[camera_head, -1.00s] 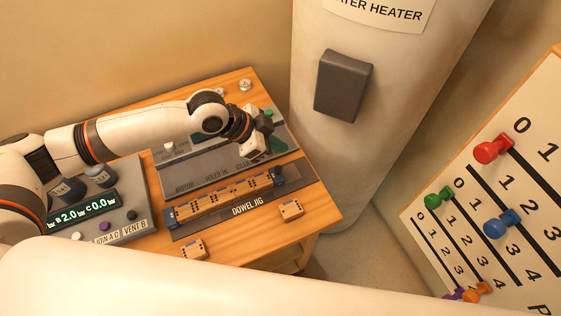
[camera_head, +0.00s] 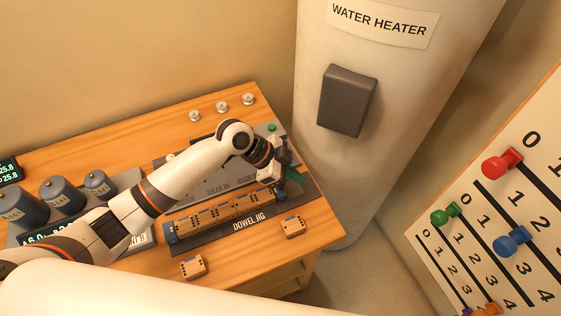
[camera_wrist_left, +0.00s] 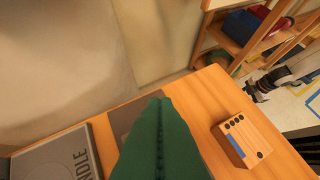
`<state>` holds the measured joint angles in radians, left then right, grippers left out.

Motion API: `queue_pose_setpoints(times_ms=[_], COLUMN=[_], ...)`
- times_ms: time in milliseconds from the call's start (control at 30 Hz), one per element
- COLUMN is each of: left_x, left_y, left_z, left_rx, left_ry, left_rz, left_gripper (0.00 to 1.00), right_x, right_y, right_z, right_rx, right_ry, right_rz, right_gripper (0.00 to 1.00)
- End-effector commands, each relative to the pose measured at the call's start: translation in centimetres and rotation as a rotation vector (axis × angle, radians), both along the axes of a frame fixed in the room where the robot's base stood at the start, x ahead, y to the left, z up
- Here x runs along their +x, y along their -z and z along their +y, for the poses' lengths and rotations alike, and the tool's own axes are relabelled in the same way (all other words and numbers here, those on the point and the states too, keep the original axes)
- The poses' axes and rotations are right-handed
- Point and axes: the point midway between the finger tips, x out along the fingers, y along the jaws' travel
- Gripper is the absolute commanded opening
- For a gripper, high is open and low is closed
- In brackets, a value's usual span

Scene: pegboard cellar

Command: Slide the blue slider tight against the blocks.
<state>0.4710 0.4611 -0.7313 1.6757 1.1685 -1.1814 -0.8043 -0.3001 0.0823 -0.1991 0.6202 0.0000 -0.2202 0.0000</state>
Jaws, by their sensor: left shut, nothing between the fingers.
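The dowel jig (camera_head: 240,229) holds a row of orange-tan blocks (camera_head: 222,211) with blue parts. In the left wrist view the shut green fingers (camera_wrist_left: 160,145) fill the lower middle, and the slider does not show. A dark claw-like shape (camera_wrist_left: 255,91) there may be my right gripper; its state is unclear.
Two loose blocks lie in front of the jig, one on the right (camera_head: 293,227) and one on the left (camera_head: 193,267). The grey motor panel (camera_head: 227,181) is behind the jig. The water heater (camera_head: 400,110) stands right of the bench.

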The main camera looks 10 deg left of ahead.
Motion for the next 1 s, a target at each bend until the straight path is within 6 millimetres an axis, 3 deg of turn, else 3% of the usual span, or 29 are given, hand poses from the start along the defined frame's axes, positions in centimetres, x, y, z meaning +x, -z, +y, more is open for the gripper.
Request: queue_pose_setpoints(times_ms=[100,200,367,1000], left_x=[0.1,-0.1,-0.3,-0.6], left_y=[1.4,1.6,1.9,2.4], left_z=[-1.3,0.8,2.2,3.8], left_rx=[0.001,0.005,0.002,0.003], left_ry=[-0.002,-0.004,-0.002,-0.001], left_rz=[0.004,0.003,0.001,-0.001], left_gripper=[0.0,0.0,0.0,0.0], right_x=[0.0,0.0,0.0,0.0], right_y=[-1.0,-1.8,-2.3,-1.6], right_z=[0.0,0.1,0.1,0.3], right_rx=[0.0,0.001,0.001,0.004], right_ry=[0.0,0.001,0.001,0.001], right_rz=[0.0,-0.001,-0.001,0.0], right_gripper=[0.55,0.55,0.55,0.55])
